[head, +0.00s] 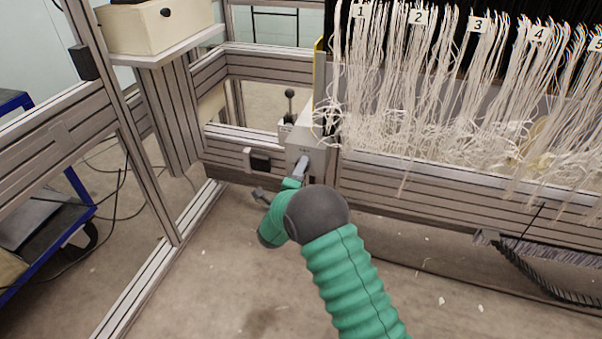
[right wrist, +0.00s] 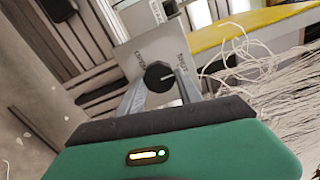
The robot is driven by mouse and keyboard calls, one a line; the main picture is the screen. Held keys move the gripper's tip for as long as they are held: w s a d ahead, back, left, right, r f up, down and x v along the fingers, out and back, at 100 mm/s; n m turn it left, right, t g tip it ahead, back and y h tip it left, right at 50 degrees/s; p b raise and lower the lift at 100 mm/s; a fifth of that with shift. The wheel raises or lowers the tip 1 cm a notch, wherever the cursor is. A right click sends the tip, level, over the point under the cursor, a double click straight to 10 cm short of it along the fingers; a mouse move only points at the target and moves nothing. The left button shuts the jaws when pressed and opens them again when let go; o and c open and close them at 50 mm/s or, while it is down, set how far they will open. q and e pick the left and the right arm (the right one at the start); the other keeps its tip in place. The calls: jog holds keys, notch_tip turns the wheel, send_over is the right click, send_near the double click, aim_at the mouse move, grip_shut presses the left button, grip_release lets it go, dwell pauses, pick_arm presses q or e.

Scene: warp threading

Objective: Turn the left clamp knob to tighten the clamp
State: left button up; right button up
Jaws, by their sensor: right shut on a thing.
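The left clamp knob (right wrist: 159,77) is a dark round knob with a pale line on its face. It sits on the front of a light grey clamp box (right wrist: 148,45) with printed lettering on both sides of the knob. My right gripper (right wrist: 160,88) is shut on the knob, one finger on each side. In the head view my right gripper (head: 299,170) reaches the front of the grey clamp box (head: 306,152), and the knob is hidden behind it. My left gripper is not in view.
Bundles of white threads (head: 440,75) with number tags hang right of the box. A lever with a black ball (head: 290,93) stands behind it. Metal frame rails (head: 430,185) run along the front. A beige box (head: 155,25) sits on a shelf at upper left. The floor in front is mostly clear.

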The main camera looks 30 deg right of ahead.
jog(key=shift+s+a+f, duration=0.1)
jog(key=shift+f, duration=0.2)
jog(key=o, duration=1.3)
jog(key=shift+o, duration=0.3)
jog(key=shift+r, duration=0.1)
jog(key=shift+r, duration=0.1)
jog(key=p+v, duration=0.7)
jog(key=v, duration=0.9)
jog(key=shift+s+a, duration=0.2)
jog(key=shift+a, duration=0.1)
